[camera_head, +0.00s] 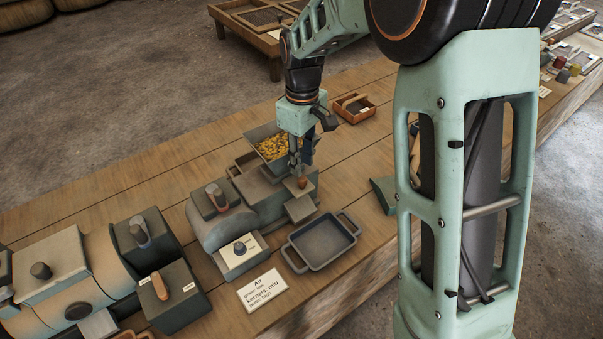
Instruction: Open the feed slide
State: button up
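My gripper (301,165) points straight down over the right end of the grey machine (235,223), just above a small brown knob (302,183). The knob stands on a small flat plate at the machine's end, which looks like the feed slide (291,187). I cannot tell whether the fingertips touch the knob or how far apart they are. A hopper (252,134) of yellow kernels (273,147) stands just behind, partly hidden by my gripper. I cannot make out clearly whether the slide is open or shut.
A dark two-handled pan (322,242) sits in front of the machine's outlet. A dial box (240,250) and a lettered card (262,290) are to its left. A larger machine (80,265) stands farther left. A small wooden box (354,107) lies behind my gripper.

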aim_at(302, 178)
notch_tip(302, 178, down, 5)
jog(key=shift+f, duration=0.1)
dwell(0.3)
grip_shut()
